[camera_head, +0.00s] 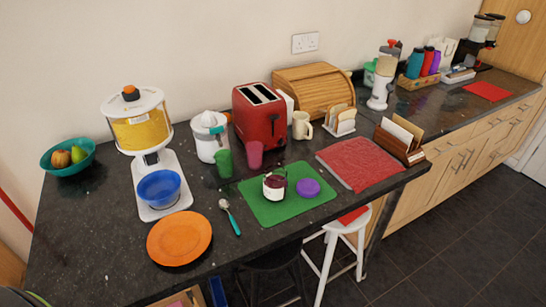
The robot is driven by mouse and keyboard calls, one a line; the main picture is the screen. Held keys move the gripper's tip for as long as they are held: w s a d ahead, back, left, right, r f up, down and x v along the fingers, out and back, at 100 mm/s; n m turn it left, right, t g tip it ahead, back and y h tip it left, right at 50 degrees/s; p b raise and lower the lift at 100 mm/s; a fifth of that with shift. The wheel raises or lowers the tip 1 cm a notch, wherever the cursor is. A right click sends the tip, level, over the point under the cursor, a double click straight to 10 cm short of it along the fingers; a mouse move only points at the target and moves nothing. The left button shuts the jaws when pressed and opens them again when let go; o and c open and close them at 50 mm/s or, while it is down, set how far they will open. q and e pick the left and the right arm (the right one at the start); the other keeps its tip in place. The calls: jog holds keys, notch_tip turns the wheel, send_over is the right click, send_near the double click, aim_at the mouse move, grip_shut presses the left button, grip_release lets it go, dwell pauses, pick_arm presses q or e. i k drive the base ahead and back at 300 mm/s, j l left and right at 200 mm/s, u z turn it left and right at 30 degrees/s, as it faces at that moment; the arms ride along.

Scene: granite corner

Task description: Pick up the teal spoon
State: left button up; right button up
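The teal spoon (233,222) lies on the dark granite counter (100,255), between the orange plate and the green mat. Its metal bowl points to the back and its teal handle points to the front edge. Nothing covers it. Neither of my grippers shows in the camera_head view.
The orange plate (180,238) lies left of the spoon. The green mat (265,212) lies right, bearing a jar (274,187) and a purple lid (308,188). Behind are a green cup (224,163), a pink cup (255,155) and a scale (142,175) with a blue bowl (159,188).

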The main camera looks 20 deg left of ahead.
aim_at(224, 204)
jog(key=k+j, duration=0.4)
jog(key=j, duration=0.15)
jog(key=k+j, duration=0.35)
jog(key=j, duration=0.15)
jog(key=k+u, duration=0.05)
